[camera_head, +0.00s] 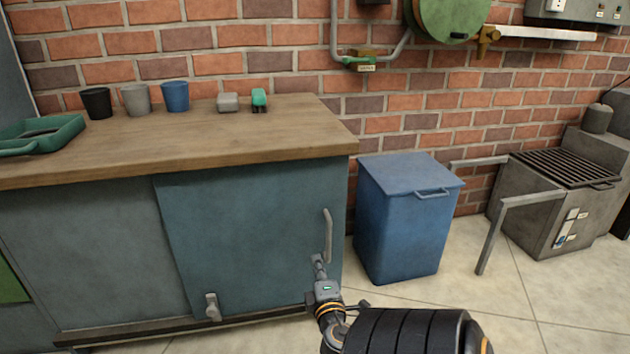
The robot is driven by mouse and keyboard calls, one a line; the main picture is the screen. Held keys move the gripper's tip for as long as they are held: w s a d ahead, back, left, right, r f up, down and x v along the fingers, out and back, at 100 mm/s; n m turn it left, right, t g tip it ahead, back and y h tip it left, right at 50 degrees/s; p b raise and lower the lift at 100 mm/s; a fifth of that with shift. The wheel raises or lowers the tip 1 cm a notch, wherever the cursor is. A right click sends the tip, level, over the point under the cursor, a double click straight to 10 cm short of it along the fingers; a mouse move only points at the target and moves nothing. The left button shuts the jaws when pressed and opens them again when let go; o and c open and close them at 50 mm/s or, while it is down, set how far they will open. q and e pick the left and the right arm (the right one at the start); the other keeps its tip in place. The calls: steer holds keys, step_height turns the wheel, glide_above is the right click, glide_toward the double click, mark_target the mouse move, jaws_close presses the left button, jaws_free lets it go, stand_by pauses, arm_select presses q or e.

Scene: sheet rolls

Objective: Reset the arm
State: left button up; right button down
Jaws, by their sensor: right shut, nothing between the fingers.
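My right arm comes in from the bottom right of the head view. Its gripper (319,262) points up, with its fingers shut and empty. It shows in front of the right end of the blue-green cabinet (240,240), just below the upright grey door handle (327,235). I cannot tell whether the fingertips touch the handle or the cabinet. My left gripper is not in view.
A wooden counter (200,137) tops the cabinet, with several cups and a green tray (60,132). A blue lidded bin (405,225) stands right of the cabinet. A grey grill unit (550,215) with a metal rail is further right. Tiled floor (490,310) is clear in front.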

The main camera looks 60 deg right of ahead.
steer(key=shift+s+a, duration=0.4)
steer(key=shift+a, duration=0.2)
